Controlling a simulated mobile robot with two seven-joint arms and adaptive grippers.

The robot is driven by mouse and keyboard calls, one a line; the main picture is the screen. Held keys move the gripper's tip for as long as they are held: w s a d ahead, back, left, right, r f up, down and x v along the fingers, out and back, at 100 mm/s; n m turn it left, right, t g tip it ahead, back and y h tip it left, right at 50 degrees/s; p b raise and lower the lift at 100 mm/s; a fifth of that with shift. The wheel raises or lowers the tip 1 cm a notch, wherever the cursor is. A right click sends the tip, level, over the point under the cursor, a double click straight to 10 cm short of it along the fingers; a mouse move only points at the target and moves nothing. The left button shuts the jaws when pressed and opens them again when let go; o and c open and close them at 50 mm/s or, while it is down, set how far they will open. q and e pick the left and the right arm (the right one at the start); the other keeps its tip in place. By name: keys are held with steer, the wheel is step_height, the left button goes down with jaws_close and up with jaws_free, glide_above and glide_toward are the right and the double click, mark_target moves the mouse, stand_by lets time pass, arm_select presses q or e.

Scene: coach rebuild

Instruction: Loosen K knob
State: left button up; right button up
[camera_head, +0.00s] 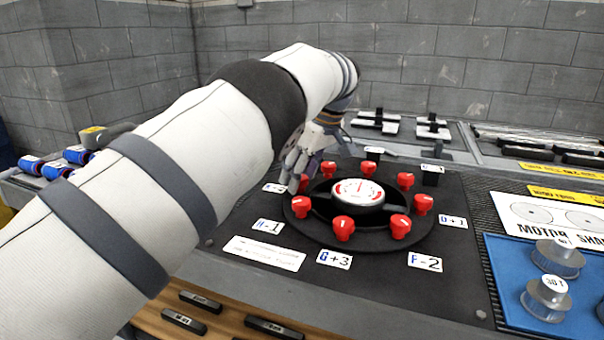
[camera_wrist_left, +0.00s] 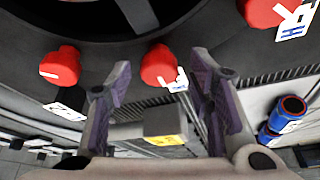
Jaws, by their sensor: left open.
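A round black dial plate (camera_head: 372,238) carries a ring of several red knobs around a white gauge (camera_head: 358,191). My left gripper (camera_head: 299,163) is over the far left part of the ring, partly hiding knobs there. In the left wrist view its fingers (camera_wrist_left: 160,80) are open, with one red knob (camera_wrist_left: 159,66) showing between them. That knob's label (camera_wrist_left: 178,80) is partly covered, so I cannot read it as K. Another red knob (camera_wrist_left: 60,66) shows to the left, and one (camera_wrist_left: 266,11) by the H label at the upper right. Contact with the knob cannot be told.
Labels H-1 (camera_head: 267,226), G+3 (camera_head: 334,260) and F-2 (camera_head: 425,262) lie around the dial. A blue tray (camera_head: 508,290) with clear-based weights is at the right. Blue cylinders (camera_head: 76,155) are at the left. A grey block wall stands behind.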

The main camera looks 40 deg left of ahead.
arm_select(q)
steer(key=v, duration=0.7)
steer(key=shift+r, duration=0.15)
steer(key=shift+d, duration=0.1)
